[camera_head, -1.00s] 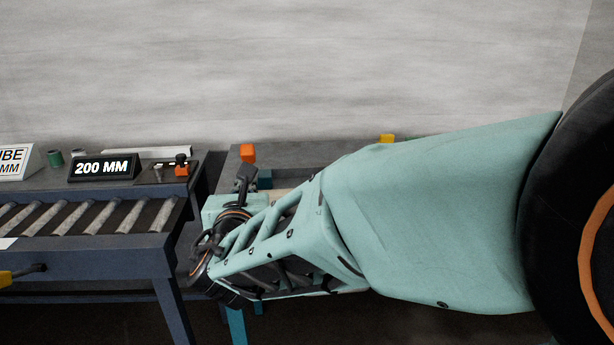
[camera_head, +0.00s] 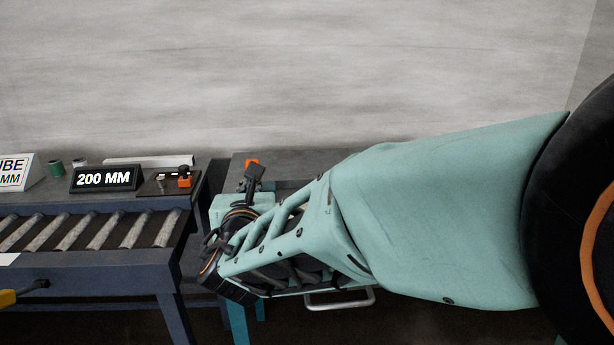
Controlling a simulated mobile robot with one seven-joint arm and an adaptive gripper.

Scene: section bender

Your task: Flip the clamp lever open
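I cannot tell for sure which part is the clamp lever. My arm hides much of the right-hand bench.
A roller conveyor (camera_head: 100,232) fills the left bench. Behind it stand a "200 MM" sign (camera_head: 104,178) and a white sign (camera_head: 17,172). A yellow-ended dark handle (camera_head: 30,288) juts out at lower left. A metal handle (camera_head: 340,302) shows below my arm.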

